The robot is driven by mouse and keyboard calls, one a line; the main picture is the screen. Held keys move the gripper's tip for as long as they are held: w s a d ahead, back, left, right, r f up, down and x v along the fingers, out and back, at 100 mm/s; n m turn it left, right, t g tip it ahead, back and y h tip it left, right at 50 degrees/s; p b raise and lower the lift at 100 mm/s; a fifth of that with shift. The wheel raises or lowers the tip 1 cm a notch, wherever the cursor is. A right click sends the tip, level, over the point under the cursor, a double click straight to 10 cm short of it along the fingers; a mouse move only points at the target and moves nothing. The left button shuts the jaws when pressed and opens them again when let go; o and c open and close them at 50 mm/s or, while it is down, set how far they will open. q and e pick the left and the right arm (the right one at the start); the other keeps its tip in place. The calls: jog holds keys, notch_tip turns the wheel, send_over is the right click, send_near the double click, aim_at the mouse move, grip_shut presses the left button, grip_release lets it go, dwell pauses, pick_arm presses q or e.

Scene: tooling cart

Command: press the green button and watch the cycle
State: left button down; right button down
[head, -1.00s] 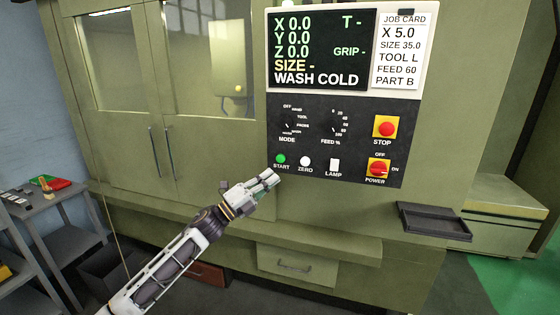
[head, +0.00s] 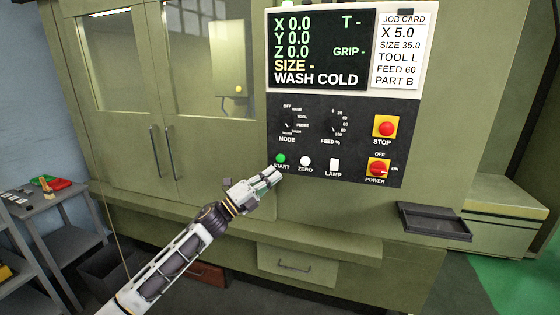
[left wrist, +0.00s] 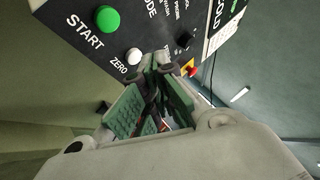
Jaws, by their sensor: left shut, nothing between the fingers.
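The green START button (head: 280,159) is on the dark control panel (head: 350,165) of the machine, at the lower left of the panel. It also shows in the left wrist view (left wrist: 107,19), with the START label beside it. My left gripper (head: 274,174) is shut and empty, its fingertips just below the START button and near its label. In the left wrist view the green-padded fingers (left wrist: 155,75) point at the panel near the white ZERO button (left wrist: 134,56). I cannot tell whether they touch the panel. The screen (head: 322,48) reads X, Y and Z 0.0 and WASH COLD. My right gripper is not in view.
A red STOP button (head: 386,129) and a red POWER switch (head: 379,168) are on the panel's right. A dark tray (head: 434,222) juts out at lower right. The machine's doors (head: 165,110) are closed. A grey shelf cart (head: 50,200) stands at left.

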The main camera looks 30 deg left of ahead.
aim_at(280, 159)
pick_arm(q)
jog(key=w, duration=0.2)
jog(key=w+a, duration=0.1)
jog(key=w, duration=0.1)
jog(key=w+b, duration=0.1)
jog(key=w, duration=0.1)
jog(key=shift+w+a, duration=0.3)
jog(key=shift+w, duration=0.1)
dwell(0.8)
jog(key=shift+w, duration=0.1)
dwell(0.9)
jog(key=shift+w+a, duration=0.1)
jog(key=shift+w, duration=0.2)
jog(key=shift+w+b, duration=0.2)
jog(key=shift+b, duration=0.1)
dwell(0.7)
jog(key=shift+w+a, duration=0.15)
jog(key=shift+w, duration=0.1)
dwell(0.5)
jog(key=shift+w+a+r, duration=0.1)
jog(key=shift+r, duration=0.1)
dwell(0.9)
